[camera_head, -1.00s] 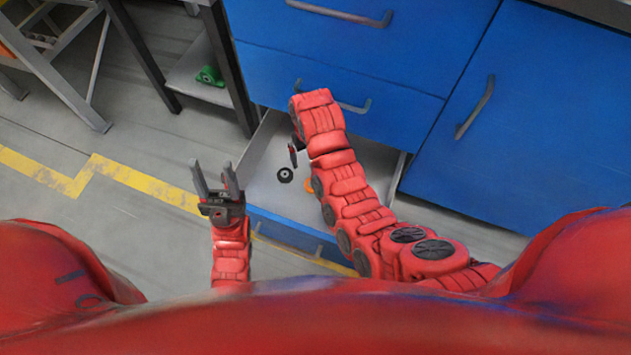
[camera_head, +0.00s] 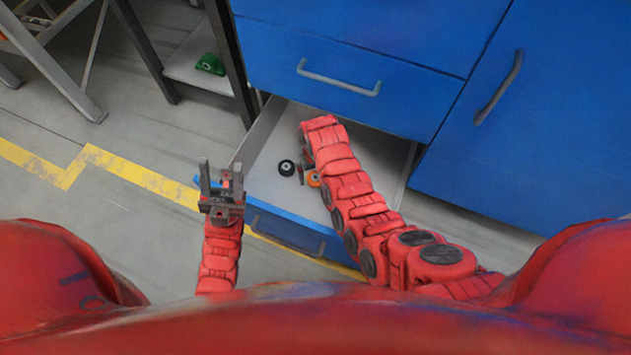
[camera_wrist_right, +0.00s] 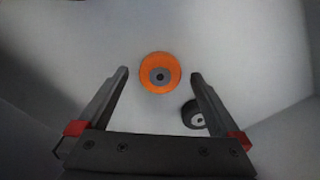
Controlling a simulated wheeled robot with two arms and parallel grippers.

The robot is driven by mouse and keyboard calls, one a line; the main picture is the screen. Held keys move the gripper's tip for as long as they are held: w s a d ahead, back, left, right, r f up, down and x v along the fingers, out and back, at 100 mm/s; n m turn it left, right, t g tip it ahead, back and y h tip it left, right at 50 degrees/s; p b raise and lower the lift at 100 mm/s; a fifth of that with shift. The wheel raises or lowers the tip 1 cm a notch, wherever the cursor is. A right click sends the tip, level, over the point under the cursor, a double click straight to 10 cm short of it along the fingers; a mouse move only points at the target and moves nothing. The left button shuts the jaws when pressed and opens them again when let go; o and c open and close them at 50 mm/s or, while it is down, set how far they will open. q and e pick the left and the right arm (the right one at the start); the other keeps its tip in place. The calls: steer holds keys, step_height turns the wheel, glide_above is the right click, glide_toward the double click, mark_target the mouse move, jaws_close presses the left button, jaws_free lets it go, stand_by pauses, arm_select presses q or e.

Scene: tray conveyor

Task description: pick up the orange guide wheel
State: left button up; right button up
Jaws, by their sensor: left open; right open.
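The orange guide wheel (camera_head: 313,178) lies in the open bottom drawer (camera_head: 262,190), partly hidden by my right arm in the head view. In the right wrist view the orange guide wheel (camera_wrist_right: 159,73) lies flat, its dark hub showing, just beyond and between the fingertips. My right gripper (camera_wrist_right: 160,75) is open and empty; in the head view its fingers (camera_head: 300,173) are mostly hidden behind the arm. My left gripper (camera_head: 221,172) is open and empty, pointing up outside the drawer's left front corner.
A black wheel (camera_head: 286,168) lies in the drawer; in the right wrist view it (camera_wrist_right: 192,114) sits beside the right finger. Blue cabinet fronts (camera_head: 350,50) with handles stand behind. A green part (camera_head: 210,63) sits on a low shelf. Open floor lies left.

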steer(key=shift+f, duration=0.5)
steer(key=shift+r, duration=0.1)
steer(key=c, duration=1.4)
steer(key=shift+w+r, duration=0.1)
steer(key=shift+c, duration=0.2)
